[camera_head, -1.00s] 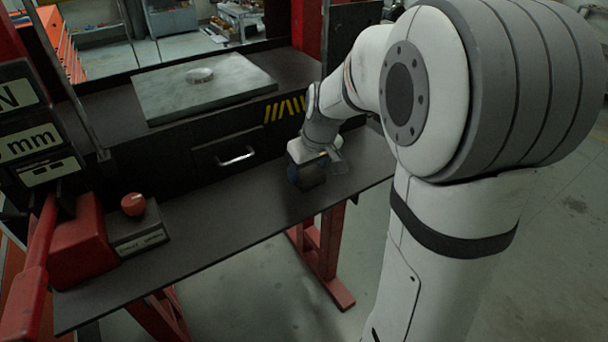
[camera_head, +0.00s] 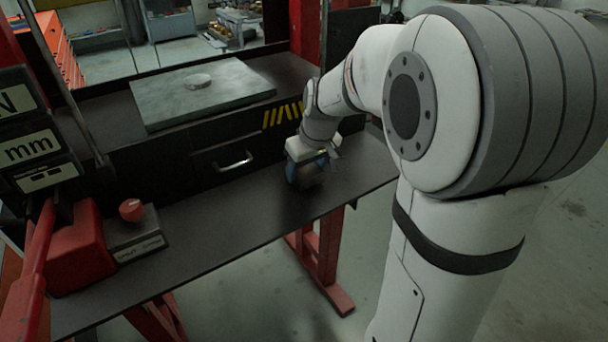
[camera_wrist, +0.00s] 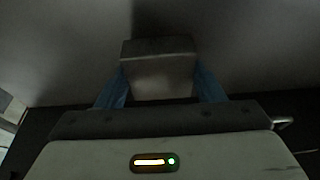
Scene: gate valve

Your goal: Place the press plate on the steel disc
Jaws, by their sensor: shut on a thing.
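The steel disc (camera_head: 198,81) is a small round grey piece lying on a broad grey slab in the head view. My gripper (camera_head: 306,173) is low over the dark bench top, to the right of and nearer than the disc, well apart from it. In the wrist view my gripper (camera_wrist: 160,82) has its blue fingers on either side of a grey metal block, which I take to be the press plate (camera_wrist: 160,72). It is held between them. In the head view the block is dark and mostly hidden by the gripper. Whether it touches the bench is unclear.
The grey slab (camera_head: 200,98) rests on a dark ledge behind the bench top (camera_head: 225,210). A drawer handle (camera_head: 236,161) is on the front below it. A red-knobbed box (camera_head: 135,235) and red lever (camera_head: 28,265) stand at left. The middle of the bench is clear.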

